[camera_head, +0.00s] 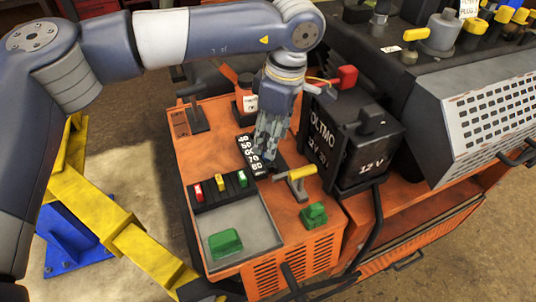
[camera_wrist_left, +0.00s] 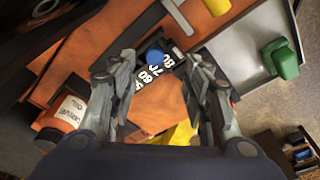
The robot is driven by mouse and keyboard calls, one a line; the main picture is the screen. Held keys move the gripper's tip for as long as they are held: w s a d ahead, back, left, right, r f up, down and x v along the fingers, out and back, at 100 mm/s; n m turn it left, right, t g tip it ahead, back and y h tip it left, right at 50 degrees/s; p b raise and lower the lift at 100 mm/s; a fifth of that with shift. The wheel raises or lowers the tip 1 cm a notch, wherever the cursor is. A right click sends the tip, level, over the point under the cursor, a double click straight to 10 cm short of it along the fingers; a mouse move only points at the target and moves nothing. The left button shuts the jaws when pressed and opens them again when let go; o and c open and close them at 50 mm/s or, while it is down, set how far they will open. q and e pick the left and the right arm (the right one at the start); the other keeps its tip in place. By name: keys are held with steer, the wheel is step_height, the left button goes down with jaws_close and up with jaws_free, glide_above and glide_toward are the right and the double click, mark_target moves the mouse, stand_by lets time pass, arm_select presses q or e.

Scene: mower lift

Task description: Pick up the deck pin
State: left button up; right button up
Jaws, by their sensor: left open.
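My left gripper (camera_head: 266,150) points down over the orange mower top, beside the black number scale (camera_head: 248,152). In the left wrist view its two fingers stand apart, with nothing held between them. A round blue knob (camera_wrist_left: 155,58), which looks like the head of the deck pin, sits at the scale's end and shows between the fingertips. The fingers are above it; I cannot tell the exact gap. In the head view the knob is hidden behind the gripper. My right gripper is not in view.
A yellow-ended T-handle (camera_head: 300,173) and the black 12 V battery (camera_head: 352,145) stand right of the gripper. An oil bottle (camera_head: 246,98) stands behind. Small coloured switches (camera_head: 220,184) and a grey tray (camera_head: 253,232) holding a green block (camera_head: 225,243) lie to the front left.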

mark_target(268, 161)
arm_select(q)
steer(key=shift+w+f, duration=0.1)
steer(key=shift+f, duration=0.15)
steer(key=f+p, duration=0.3)
steer(key=shift+w+a+f, duration=0.1)
steer(key=shift+w+f, duration=0.2)
steer(key=shift+f, duration=0.5)
steer(key=shift+a+f, duration=0.1)
steer(key=shift+f, duration=0.1)
steer(key=c, duration=0.8)
jaws_close()
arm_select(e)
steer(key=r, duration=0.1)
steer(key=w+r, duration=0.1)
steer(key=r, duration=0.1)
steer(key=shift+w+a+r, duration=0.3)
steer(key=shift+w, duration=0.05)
